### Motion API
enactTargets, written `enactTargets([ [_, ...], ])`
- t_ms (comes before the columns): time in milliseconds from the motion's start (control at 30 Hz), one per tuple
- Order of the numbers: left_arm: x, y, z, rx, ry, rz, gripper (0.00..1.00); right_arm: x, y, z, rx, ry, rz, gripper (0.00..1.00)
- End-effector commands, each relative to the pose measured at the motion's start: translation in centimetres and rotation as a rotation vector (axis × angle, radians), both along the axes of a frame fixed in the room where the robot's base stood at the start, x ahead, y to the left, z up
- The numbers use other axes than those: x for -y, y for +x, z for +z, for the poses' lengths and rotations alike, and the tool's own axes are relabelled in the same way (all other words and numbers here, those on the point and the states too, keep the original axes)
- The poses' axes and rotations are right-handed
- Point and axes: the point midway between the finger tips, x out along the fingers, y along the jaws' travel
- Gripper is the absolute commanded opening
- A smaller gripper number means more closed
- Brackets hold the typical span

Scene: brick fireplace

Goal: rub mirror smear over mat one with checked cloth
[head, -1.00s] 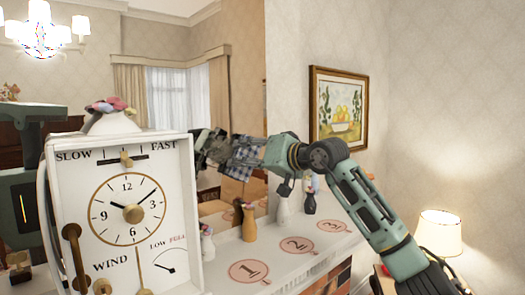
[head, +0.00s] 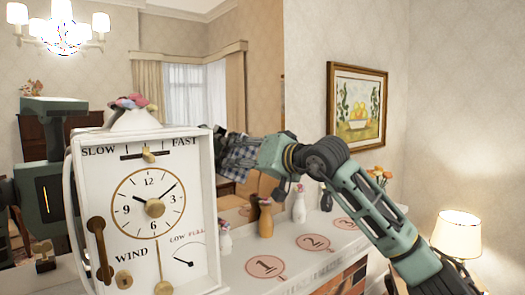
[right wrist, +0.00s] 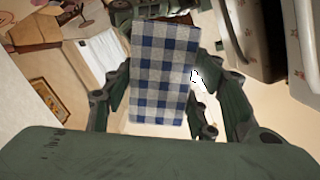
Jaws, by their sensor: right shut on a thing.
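My right gripper (head: 232,146) is shut on the blue and white checked cloth (head: 240,162), in front of the large mirror (head: 263,105). In the right wrist view the cloth (right wrist: 160,75) hangs flat between the fingers (right wrist: 160,112). Mat one (head: 267,267) is a pink disc marked 1 on the white mantel, below the gripper and to its right in the picture. I cannot make out the smear; the arm, cloth and clock cover part of the mirror. I cannot tell whether the cloth touches the glass. My left gripper is not in view.
A large white clock (head: 118,240) blocks the left foreground. Mat two (head: 312,243) and mat three (head: 345,224) lie farther along the mantel. A lit lamp (head: 457,235) is at right.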

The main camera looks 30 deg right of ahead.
Motion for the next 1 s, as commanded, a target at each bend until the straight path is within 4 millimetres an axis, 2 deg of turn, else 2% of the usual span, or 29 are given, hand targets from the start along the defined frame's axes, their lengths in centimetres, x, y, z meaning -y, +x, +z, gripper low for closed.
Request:
enactTargets([
  [533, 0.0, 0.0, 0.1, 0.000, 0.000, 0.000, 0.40, -3.6, -0.7, 0.0, 0.002, -0.001, 0.000, 0.32],
  [733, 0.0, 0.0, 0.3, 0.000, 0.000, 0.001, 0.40, -3.9, -0.8, 0.2, 0.002, 0.001, -0.002, 0.32],
  [1000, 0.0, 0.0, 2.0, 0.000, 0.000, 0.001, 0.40, -3.9, -0.5, 2.1, 0.002, 0.001, -0.002, 0.32],
])
